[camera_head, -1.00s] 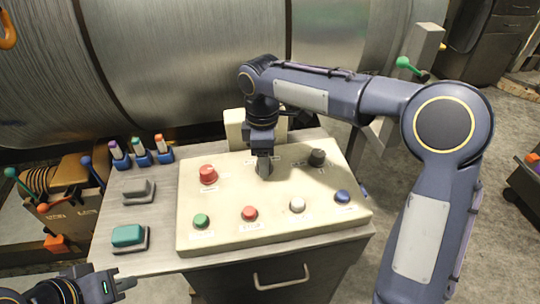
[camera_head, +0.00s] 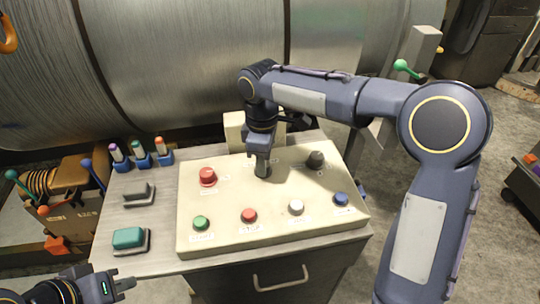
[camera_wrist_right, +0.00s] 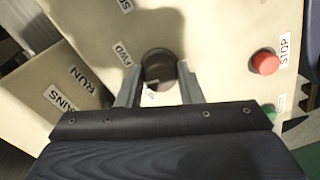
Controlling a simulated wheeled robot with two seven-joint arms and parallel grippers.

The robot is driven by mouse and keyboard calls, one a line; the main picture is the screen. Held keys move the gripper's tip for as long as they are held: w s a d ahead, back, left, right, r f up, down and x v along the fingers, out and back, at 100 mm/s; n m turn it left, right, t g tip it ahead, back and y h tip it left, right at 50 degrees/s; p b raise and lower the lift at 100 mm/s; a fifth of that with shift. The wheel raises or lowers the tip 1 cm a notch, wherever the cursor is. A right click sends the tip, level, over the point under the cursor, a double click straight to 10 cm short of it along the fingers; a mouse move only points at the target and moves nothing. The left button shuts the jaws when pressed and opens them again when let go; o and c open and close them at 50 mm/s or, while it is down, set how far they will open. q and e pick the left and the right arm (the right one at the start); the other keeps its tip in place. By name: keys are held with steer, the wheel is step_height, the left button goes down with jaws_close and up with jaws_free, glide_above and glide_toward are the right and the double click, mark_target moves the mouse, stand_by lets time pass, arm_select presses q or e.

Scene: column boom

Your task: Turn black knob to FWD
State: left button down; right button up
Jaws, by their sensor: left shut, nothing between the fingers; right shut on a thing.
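The black knob (camera_wrist_right: 158,62) sits on the cream control panel (camera_head: 270,196). In the right wrist view, the FWD label (camera_wrist_right: 124,54) is on the panel just left of the knob. My right gripper (camera_wrist_right: 160,84) is shut on the knob, one finger at each side. In the head view, my right gripper (camera_head: 262,172) points down at the panel's middle and hides most of this knob. The knob's pointer direction is not clear; a small pale mark shows between the fingers. My left gripper (camera_head: 126,284) is shut and empty at the lower left, off the panel.
A red mushroom button (camera_head: 208,177) and a dark knob (camera_head: 316,159) flank my right gripper. Green, red, white and blue buttons line the panel's front. A teal block (camera_head: 129,237) and several coloured markers (camera_head: 141,155) stand at left. A big metal drum (camera_head: 200,70) is behind.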

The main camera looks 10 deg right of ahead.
steer(key=m+p, duration=0.1)
steer(key=m, duration=0.2)
steer(key=shift+r, duration=0.1)
steer(key=shift+m+p, duration=0.55)
steer(key=shift+m, duration=1.45)
steer(key=o, duration=1)
steer(key=r, duration=0.7)
steer(key=shift+d+r+p, duration=0.2)
steer(key=shift+r+p, duration=0.15)
